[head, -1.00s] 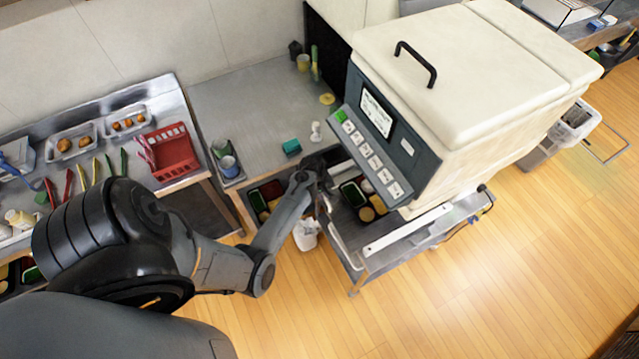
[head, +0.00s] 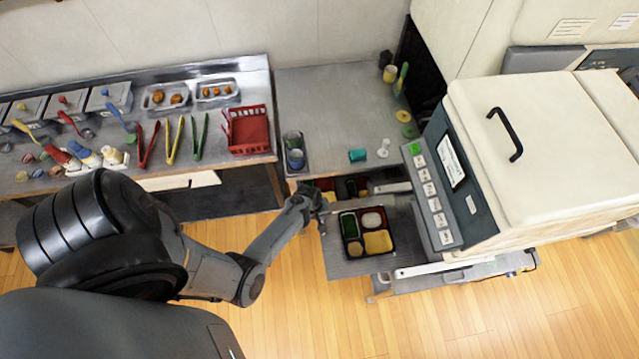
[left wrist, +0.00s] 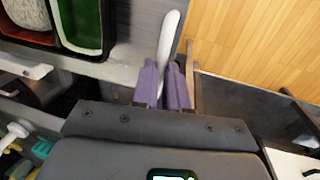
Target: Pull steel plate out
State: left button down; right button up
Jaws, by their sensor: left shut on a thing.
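The steel plate (head: 343,268) sticks out from the left side of the cream machine. It is flat and grey, and it also shows in the left wrist view (left wrist: 142,22). My left gripper (head: 322,203) is at the plate's left edge. In the left wrist view its purple fingers (left wrist: 164,82) are shut on a pale curved handle (left wrist: 168,42) by the plate's edge. My right gripper is not in view.
The cream machine (head: 540,130) with a button panel stands to the right. A second tray of food (head: 350,187) lies behind the plate, near the counter (head: 330,100). A red basket (head: 250,130) and tongs are on the left counter. Wooden floor is clear in front.

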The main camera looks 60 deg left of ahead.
pick_arm(q)
jog(key=shift+s+a, duration=0.1)
dwell(0.3)
jog(key=c, duration=1.1)
grip_release()
jog(key=shift+c, duration=0.2)
notch_tip(320, 180, up, 11)
jog(key=s+p, duration=0.2)
jog(key=p, duration=0.7)
jog(key=shift+a+f+p, duration=0.2)
jog(key=shift+a+p, duration=0.1)
jog(key=shift+a, duration=0.1)
